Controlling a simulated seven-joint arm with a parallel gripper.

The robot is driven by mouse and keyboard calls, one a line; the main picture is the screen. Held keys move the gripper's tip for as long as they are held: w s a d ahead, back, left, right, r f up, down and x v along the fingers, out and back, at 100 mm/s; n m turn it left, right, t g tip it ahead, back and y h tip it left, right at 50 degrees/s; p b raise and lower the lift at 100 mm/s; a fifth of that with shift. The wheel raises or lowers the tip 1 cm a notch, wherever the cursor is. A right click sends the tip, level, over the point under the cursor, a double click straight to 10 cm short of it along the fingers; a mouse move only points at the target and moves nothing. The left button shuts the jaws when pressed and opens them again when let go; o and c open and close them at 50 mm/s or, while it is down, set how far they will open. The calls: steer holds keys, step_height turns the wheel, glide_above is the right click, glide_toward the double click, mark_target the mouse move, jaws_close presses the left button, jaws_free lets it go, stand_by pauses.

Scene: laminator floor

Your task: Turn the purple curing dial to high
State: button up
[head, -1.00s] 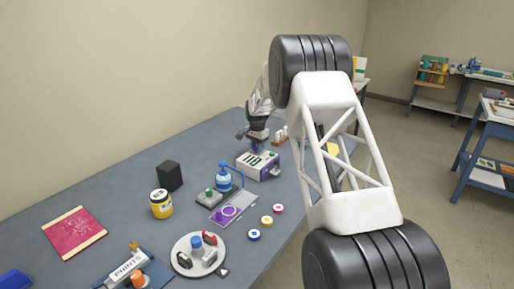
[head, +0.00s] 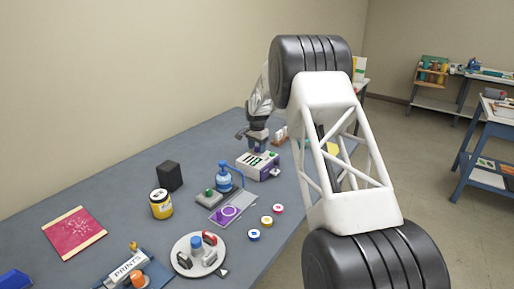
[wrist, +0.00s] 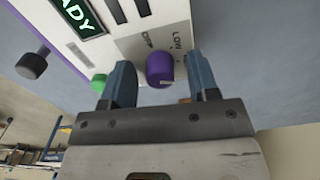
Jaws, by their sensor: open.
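The purple curing dial (wrist: 160,68) sits on the pale panel of the laminator (wrist: 135,45), with the labels OFF and LOW beside it. A small pale mark shows on the dial's near edge; I cannot tell which setting it points to. My gripper (wrist: 162,85) is open, one finger on each side of the dial, with gaps visible between the fingers and the dial. In the head view the laminator (head: 258,165) stands near the far end of the blue table, with my gripper (head: 257,149) just above and behind it. The dial is hidden there.
A green button (wrist: 98,82) is close to the left finger, and a dark knob (wrist: 33,63) is farther left. A lit display (wrist: 77,16) is above.

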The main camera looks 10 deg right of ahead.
mark_target(257, 146)
steer(key=shift+r, duration=0.15)
steer(key=shift+r, duration=3.7)
steer(key=shift+r, duration=0.15)
